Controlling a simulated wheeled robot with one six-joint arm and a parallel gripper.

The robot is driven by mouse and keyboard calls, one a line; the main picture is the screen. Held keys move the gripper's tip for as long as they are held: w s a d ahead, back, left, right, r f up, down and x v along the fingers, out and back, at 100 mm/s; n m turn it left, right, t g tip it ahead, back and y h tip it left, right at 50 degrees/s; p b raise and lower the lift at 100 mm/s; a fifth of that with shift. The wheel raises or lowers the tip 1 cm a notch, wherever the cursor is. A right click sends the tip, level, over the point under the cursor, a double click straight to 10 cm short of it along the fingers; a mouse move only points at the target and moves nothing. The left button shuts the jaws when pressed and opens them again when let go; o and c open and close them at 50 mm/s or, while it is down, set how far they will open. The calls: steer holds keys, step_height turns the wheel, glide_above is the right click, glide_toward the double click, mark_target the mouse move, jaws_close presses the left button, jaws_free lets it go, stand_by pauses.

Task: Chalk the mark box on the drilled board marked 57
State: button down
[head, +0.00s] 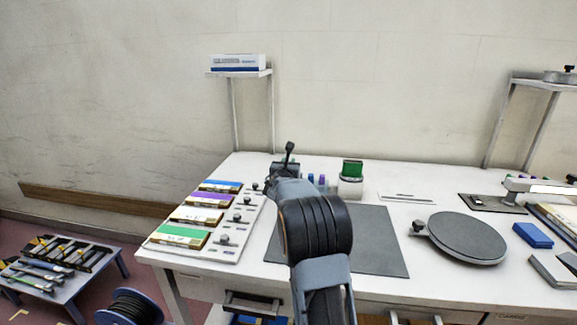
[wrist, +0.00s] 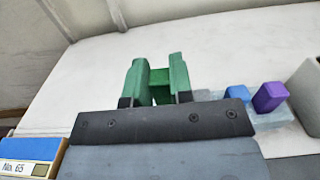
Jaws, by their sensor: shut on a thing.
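In the wrist view, my gripper (wrist: 157,70) is shut on a green piece (wrist: 160,82), likely a chalk, between its two green fingers. The piece is held above the white bench, left of a blue chalk (wrist: 236,94) and a purple chalk (wrist: 270,97). My arm mostly hides the gripper in the head view. A row of boards lies at the bench's left, with blue (head: 220,186), purple (head: 207,198), white (head: 197,215) and green (head: 181,234) bands. The blue one reads No. 65 in the wrist view (wrist: 28,155). I cannot read the other numbers or identify board 57.
A grey mat (head: 370,240) lies mid-bench. A green-topped block (head: 352,170) stands behind it. A round dark plate (head: 467,238) and a blue box (head: 533,235) are at the right. Shelf stands rise at the back. A low tool table (head: 60,268) stands at the left.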

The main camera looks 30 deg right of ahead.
steer(key=shift+f+b, duration=1.15)
steer(key=shift+b, duration=0.1)
stand_by(0.4)
steer(key=c, duration=0.9)
jaws_free()
steer(key=shift+r, duration=0.15)
steer(key=shift+r+p, duration=2.2)
steer(key=shift+r, duration=1.2)
